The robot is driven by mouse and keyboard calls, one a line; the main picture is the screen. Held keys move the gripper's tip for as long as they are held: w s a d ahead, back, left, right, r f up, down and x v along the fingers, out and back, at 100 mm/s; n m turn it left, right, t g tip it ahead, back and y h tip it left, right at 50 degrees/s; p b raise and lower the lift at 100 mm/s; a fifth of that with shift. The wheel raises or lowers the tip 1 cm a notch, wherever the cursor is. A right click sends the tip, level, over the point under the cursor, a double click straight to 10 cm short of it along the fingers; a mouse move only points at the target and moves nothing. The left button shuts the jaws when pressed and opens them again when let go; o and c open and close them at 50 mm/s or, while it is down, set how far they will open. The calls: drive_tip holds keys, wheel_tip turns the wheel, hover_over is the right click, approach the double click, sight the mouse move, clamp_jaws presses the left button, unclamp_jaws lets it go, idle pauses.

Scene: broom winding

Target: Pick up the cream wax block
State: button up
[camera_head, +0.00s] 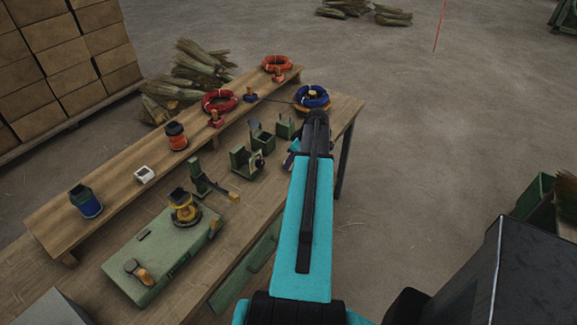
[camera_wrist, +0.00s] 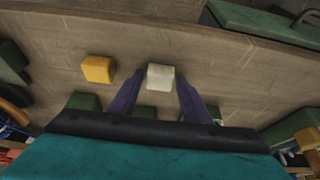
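The cream wax block (camera_wrist: 160,77) is a small pale cube on the wooden bench top in the wrist view, lying between the tips of my gripper. My gripper (camera_wrist: 160,88) is open, with a dark purple finger on each side of the block. A narrow gap shows beside the block, so the fingers do not appear to press on it. In the head view my gripper (camera_head: 292,156) is at the bench's right part, mostly hidden by my arm, and the cream block cannot be made out there.
A yellow-orange block (camera_wrist: 98,69) sits to the left of the cream block. Green holders (camera_wrist: 85,102) stand close to the fingers. In the head view, a raised shelf (camera_head: 110,196) carries coloured coils and spools, and a green case (camera_head: 160,250) lies on the bench (camera_head: 232,205).

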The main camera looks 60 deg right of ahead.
drive_tip(key=c, duration=0.7)
drive_tip(key=shift+r, duration=0.2)
drive_tip(key=shift+r+b, duration=1.05)
drive_tip(key=shift+r, duration=0.45)
drive_tip(key=s+a+b, duration=0.2)
drive_tip(key=s, duration=0.5)
drive_tip(key=s+a+r+b, duration=0.1)
drive_tip(key=s+a+b, duration=0.1)
drive_tip(key=s, duration=0.6)
drive_tip(key=shift+a+r, duration=0.3)
drive_tip(key=shift+a, duration=0.2)
drive_tip(key=shift+s+d, duration=0.1)
drive_tip(key=w+d+r+m+p, duration=0.2)
drive_tip(key=w+d+r+p, duration=0.2)
drive_tip(key=w+d, duration=0.85)
drive_tip(key=w+a+r+n+p, duration=0.1)
drive_tip(key=w+a+r+p, duration=0.1)
drive_tip(key=w, duration=0.6)
drive_tip(key=w+a+r+n+p, duration=0.1)
drive_tip(key=w+a+r+p, duration=0.1)
drive_tip(key=w, duration=0.6)
drive_tip(key=shift+w+a+r+p, duration=0.2)
drive_tip(key=shift+w+a+p, duration=0.15)
drive_tip(key=shift+p, duration=0.4)
